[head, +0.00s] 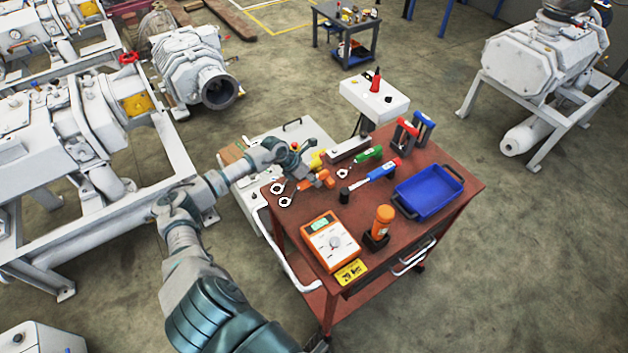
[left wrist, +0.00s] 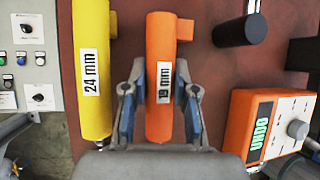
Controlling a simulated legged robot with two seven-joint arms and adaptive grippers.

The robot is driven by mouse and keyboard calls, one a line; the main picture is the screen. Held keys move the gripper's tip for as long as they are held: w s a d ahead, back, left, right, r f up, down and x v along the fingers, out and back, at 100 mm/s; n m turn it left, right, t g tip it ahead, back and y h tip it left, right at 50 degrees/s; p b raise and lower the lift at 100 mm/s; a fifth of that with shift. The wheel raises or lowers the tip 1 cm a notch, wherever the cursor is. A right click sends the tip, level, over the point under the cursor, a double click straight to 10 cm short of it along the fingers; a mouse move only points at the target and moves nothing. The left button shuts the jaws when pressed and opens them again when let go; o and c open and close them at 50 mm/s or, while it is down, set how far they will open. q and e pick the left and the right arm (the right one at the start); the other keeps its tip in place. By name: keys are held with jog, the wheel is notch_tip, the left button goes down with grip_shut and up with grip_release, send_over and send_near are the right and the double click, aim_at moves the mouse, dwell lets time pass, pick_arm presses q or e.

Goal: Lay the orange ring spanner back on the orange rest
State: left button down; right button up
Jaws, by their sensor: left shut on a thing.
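My left gripper (head: 306,178) is over the far left part of the red-brown table. It also shows in the left wrist view (left wrist: 158,100), its two fingers on either side of the orange ring spanner's handle (left wrist: 160,115), marked 19 mm. The spanner's orange handle (head: 302,186) shows in the head view, with a ring end (head: 285,201) near the table's left edge. The spanner lies low at the table top; I cannot tell whether it touches. An orange block (left wrist: 186,27) beside the handle's far end may be the orange rest. The right gripper is out of view.
A yellow handle (left wrist: 95,80), marked 24 mm, lies parallel on the left. The table (head: 420,222) also holds an orange meter (head: 330,240), an orange-topped tool (head: 382,220), a blue tray (head: 432,192) and a blue-handled tool (head: 384,169).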

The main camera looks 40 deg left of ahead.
pick_arm(q)
jog(key=shift+d, duration=0.95)
jog(key=shift+d+r+p, duration=0.1)
jog(key=shift+d+p, duration=0.1)
jog(key=shift+p, duration=0.2)
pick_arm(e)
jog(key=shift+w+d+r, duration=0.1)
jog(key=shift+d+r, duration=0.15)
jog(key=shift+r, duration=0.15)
pick_arm(q)
jog(key=shift+d, duration=0.1)
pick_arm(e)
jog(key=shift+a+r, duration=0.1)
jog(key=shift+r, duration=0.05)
pick_arm(q)
jog(key=shift+d, duration=0.1)
jog(key=c, duration=0.8)
grip_release()
jog(key=shift+d, duration=0.15)
jog(key=shift+c, duration=0.2)
jog(key=o, duration=0.8)
jog(key=shift+c, duration=0.2)
jog(key=shift+o, duration=0.2)
jog(key=shift+a, duration=0.2)
